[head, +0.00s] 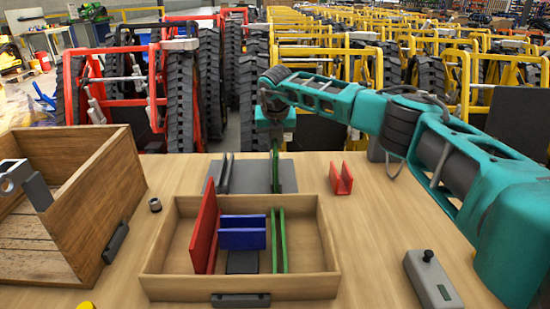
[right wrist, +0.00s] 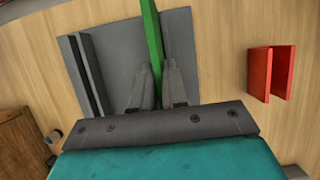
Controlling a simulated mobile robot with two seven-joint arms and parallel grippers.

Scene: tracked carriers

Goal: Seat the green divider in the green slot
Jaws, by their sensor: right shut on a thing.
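The green divider (head: 276,170) is a thin upright panel above the right part of a grey base plate, behind the tray. My right gripper (head: 275,146) is shut on its upper part. The right wrist view shows the green divider (right wrist: 152,40) between the two grey fingers (right wrist: 154,92). I cannot tell whether its lower edge touches the plate. The green slot (head: 278,240) is a pair of parallel green walls in the shallow wooden tray (head: 160,262), right of the blue channel. No divider shows in it. My left gripper is not in view.
The tray also holds a tall red panel (head: 204,232) and a blue channel (head: 242,240). The grey plate (head: 290,178) has dark ribs (head: 225,174). A red channel (head: 341,179) stands right of it. A wooden crate (head: 100,205) is at left, a grey box (head: 432,280) at right.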

